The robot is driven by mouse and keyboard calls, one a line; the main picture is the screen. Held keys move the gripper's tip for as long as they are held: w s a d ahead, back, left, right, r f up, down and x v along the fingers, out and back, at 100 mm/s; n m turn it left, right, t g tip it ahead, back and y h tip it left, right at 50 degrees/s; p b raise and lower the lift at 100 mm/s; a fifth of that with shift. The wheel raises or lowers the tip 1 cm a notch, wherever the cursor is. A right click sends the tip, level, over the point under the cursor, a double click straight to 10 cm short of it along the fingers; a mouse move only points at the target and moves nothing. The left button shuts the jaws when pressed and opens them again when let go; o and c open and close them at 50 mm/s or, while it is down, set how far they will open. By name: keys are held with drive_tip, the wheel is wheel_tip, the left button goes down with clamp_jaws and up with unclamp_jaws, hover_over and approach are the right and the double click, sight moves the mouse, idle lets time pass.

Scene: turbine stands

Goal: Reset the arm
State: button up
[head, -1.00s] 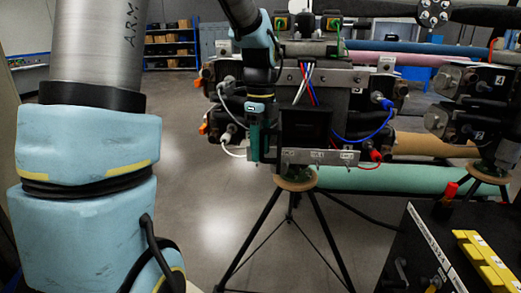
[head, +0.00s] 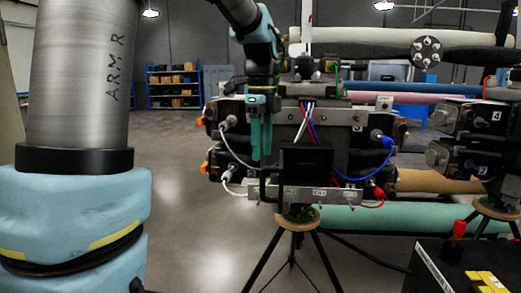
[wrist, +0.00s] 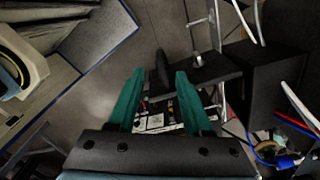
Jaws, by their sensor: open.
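My gripper (head: 261,157) hangs fingers-down in front of the left part of the dark turbine stand unit (head: 340,122) in the head view. In the wrist view the open fingers (wrist: 158,75) point ahead, apart from each other. In the wrist view a black bar-like part (wrist: 205,72) lies beyond and beside the right finger, next to a black box (wrist: 262,82).
A blue cable (head: 366,148), a white cable (head: 236,157) and red connectors hang on the unit. A tripod (head: 298,240) carries it. A second stand (head: 480,125) is at right. A dark cart with yellow parts (head: 487,282) is front right. Floor at left is clear.

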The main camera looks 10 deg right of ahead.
drive_tip(key=s+a+f+n, duration=0.4)
drive_tip(key=a+f+n, duration=0.5)
drive_tip(key=n, duration=0.3)
drive_tip(key=s+a+f+n+t, duration=0.1)
drive_tip(key=s+a+f+n, duration=0.3)
drive_tip(key=a+f+n, duration=0.4)
drive_tip(key=a+n, duration=0.1)
drive_tip(key=n, duration=0.4)
drive_tip(key=shift+s+f+t, duration=0.2)
drive_tip(key=shift+f+t, duration=0.1)
drive_tip(key=shift+f, duration=0.1)
